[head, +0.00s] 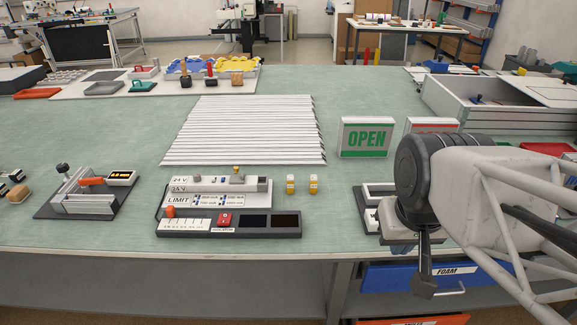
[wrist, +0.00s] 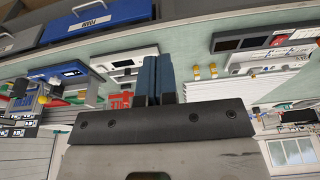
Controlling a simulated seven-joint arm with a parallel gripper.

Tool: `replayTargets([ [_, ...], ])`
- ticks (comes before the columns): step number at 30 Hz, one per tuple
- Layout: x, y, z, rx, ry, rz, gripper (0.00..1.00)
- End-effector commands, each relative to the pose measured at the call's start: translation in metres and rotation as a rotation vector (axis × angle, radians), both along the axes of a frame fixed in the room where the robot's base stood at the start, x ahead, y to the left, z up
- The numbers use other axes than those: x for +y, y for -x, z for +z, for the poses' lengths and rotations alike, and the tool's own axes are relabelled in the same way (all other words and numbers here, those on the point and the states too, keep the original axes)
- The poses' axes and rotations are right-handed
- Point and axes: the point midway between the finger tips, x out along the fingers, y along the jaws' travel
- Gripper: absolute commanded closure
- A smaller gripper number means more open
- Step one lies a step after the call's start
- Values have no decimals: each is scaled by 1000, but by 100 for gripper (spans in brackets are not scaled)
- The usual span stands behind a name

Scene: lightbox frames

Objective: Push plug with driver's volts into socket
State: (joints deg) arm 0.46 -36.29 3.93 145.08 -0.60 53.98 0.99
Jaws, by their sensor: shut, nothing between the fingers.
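A pale panel (head: 222,190) stands on the bench left of centre in the head view, with a label that seems to read 24 V and another reading LIMIT. I cannot make out which opening is the socket. My gripper (head: 423,287) is shut and empty at the front edge, right of these pieces; its fingers (wrist: 154,78) touch.
A dark unit (head: 285,231) with a red switch lies before the panel. White slats (head: 245,130) cover the middle. A clamp fixture (head: 85,195) stands left. Bench between pieces and gripper is mostly clear.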

Motion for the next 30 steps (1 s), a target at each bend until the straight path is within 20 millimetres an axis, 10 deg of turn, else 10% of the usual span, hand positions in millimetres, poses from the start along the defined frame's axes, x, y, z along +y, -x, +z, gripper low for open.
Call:
replayTargets([
  [4,0,0,0,0,0,0,100],
  [16,0,0,0,0,0,0,39],
  [30,1,-8,2,4,-7,-25,38],
])
